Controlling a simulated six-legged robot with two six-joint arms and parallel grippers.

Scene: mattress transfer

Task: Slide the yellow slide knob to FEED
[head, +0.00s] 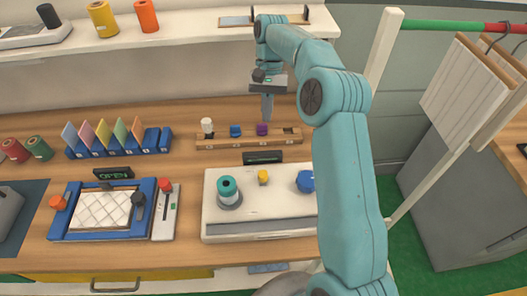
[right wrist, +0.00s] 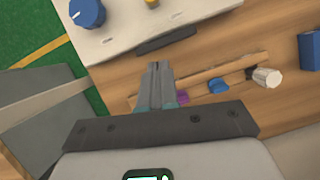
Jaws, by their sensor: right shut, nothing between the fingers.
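A small yellow knob (head: 263,177) stands on the white panel (head: 258,208), between a teal knob and a blue knob. Part of it shows at the top edge of the right wrist view (right wrist: 151,3). No FEED label is readable. My right gripper (head: 267,118) is shut and empty. It points down over the back of the bench, behind the panel, near the purple piece on the wooden rail. It is apart from the yellow knob. Its closed fingers (right wrist: 157,68) also show in the right wrist view. My left gripper is not in view.
The wooden rail (head: 220,142) holds white, blue and purple pieces. A small dark display (head: 262,157) stands behind the panel. The teal knob (head: 228,190) and blue knob (head: 305,181) flank the yellow one. A blue frame (head: 72,222) lies left. My right arm covers the panel's right side.

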